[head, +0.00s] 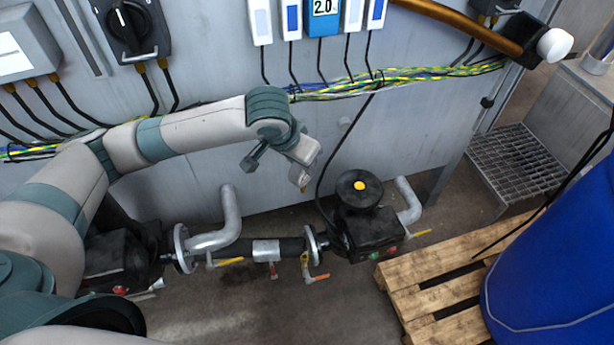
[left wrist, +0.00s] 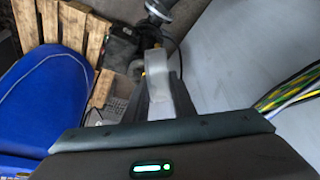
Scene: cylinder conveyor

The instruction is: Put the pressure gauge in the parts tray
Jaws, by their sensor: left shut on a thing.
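My left gripper (head: 299,172) hangs in front of the grey cabinet wall, above and left of the black pump. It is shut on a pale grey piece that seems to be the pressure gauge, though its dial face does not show. In the left wrist view the pale piece (left wrist: 158,92) sits between the dark fingers, clear of the floor. A small brassy part shows near the fingertips in the head view. I cannot make out a parts tray in either view. My right gripper is not in view.
A black pump (head: 372,228) and grey pipework (head: 229,222) with small coloured valve levers stand below. A wooden pallet (head: 430,290) carries a blue drum (head: 555,265) at right. A cable bundle (head: 420,76) runs along the wall. A metal grate step (head: 515,160) is at far right.

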